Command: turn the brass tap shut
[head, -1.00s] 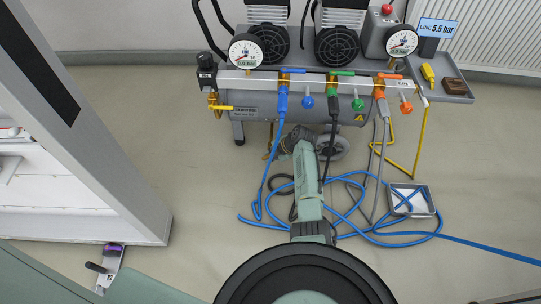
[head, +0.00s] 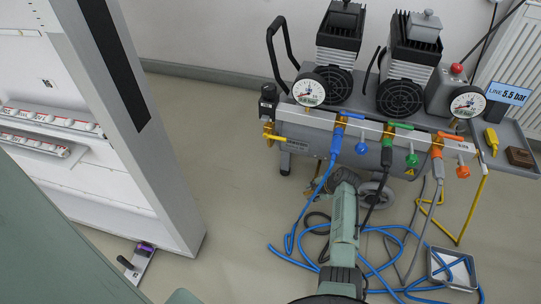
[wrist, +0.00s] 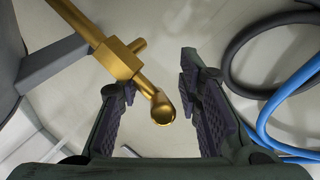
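In the wrist view, a brass tap (wrist: 118,60) comes in from the upper left. It has a square body, a short stub and an arm with a rounded end that shows between my fingers. My gripper (wrist: 155,105) is open, with its dark ridged pads apart on either side of that end; no clear contact shows. In the head view, brass fittings with a yellow lever (head: 271,134) sit at the left end of the compressor. I cannot tell whether these are the same tap.
The compressor tank (head: 310,138) stands ahead with coloured connectors along its front. A blue hose (head: 292,236) and dark hoses lie looped on the floor beside my arm. A metal tray (head: 452,268) is at the lower right.

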